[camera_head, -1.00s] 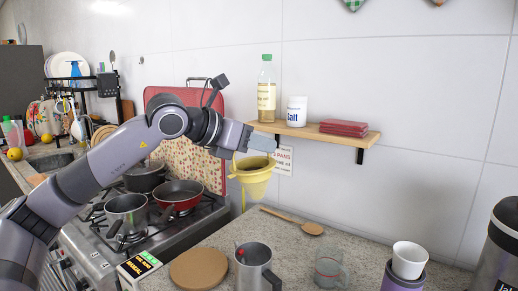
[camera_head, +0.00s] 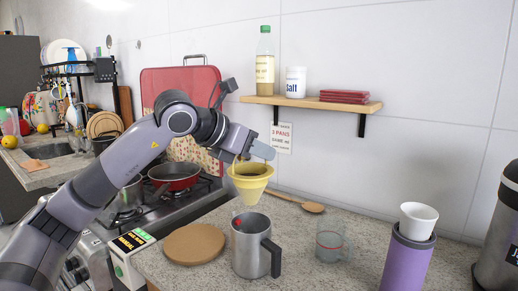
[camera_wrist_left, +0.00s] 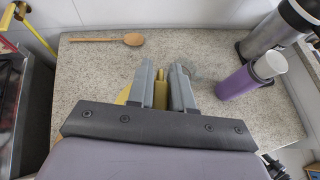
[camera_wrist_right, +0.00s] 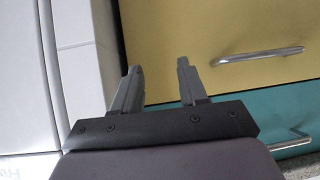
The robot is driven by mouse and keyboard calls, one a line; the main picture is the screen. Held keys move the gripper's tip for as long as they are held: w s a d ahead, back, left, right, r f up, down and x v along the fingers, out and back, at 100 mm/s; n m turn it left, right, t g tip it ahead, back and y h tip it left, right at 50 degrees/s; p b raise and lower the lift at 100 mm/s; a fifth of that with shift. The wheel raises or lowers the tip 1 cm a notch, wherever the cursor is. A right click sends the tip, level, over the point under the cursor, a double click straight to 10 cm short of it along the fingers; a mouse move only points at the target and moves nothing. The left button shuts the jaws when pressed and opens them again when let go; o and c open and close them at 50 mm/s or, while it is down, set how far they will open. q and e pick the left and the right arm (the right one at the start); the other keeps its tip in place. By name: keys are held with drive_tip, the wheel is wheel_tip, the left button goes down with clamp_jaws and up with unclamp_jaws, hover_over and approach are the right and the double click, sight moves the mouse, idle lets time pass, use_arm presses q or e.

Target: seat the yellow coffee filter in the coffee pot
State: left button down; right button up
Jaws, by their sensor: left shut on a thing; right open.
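The yellow coffee filter (camera_head: 251,183) is a cone with a wide rim, held roughly upright in the air in the head view. My left gripper (camera_head: 258,153) is shut on it; in the left wrist view a yellow part (camera_wrist_left: 158,92) shows between the fingers (camera_wrist_left: 161,70). A metal pot with a dark handle (camera_head: 250,247), which looks like the coffee pot, stands on the counter just below the filter, with a visible gap between them. My right gripper (camera_wrist_right: 157,70) is open and empty in the right wrist view, in front of drawers.
A glass cup (camera_head: 330,246) stands right of the pot, and a round brown board (camera_head: 195,243) lies left of it. A wooden spoon (camera_head: 311,207) lies behind. A purple container (camera_head: 406,259) with a white cup (camera_head: 418,220) stands farther right. A shelf (camera_head: 312,104) hangs above.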

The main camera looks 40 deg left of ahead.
sight(261, 171)
use_arm(q)
drive_tip(key=shift+f+b, duration=1.9)
drive_tip(key=shift+f, duration=0.4)
wheel_tip(261, 171, down, 3)
drive_tip(key=shift+r+b, duration=0.2)
drive_tip(key=shift+b, duration=1.05)
drive_tip(key=shift+f+b, duration=0.75)
drive_tip(key=shift+f, duration=0.1)
use_arm(e)
drive_tip(key=shift+w+a+f, duration=0.15)
drive_tip(key=shift+a+f, duration=0.05)
drive_tip(key=shift+f, duration=0.75)
drive_tip(key=shift+w+a+f, duration=0.15)
drive_tip(key=shift+a+f, duration=0.05)
drive_tip(key=shift+f, duration=0.8)
drive_tip(key=shift+w+a+f, duration=0.15)
drive_tip(key=shift+a+f, duration=0.05)
drive_tip(key=shift+f, duration=0.75)
use_arm(q)
drive_tip(key=shift+f+b, duration=1.4)
drive_tip(key=shift+f, duration=0.1)
use_arm(e)
drive_tip(key=shift+f, duration=1.4)
use_arm(q)
drive_tip(key=shift+c, duration=1.9)
unclamp_jaws()
drive_tip(key=shift+r, duration=0.1)
use_arm(e)
drive_tip(key=shift+r, duration=0.1)
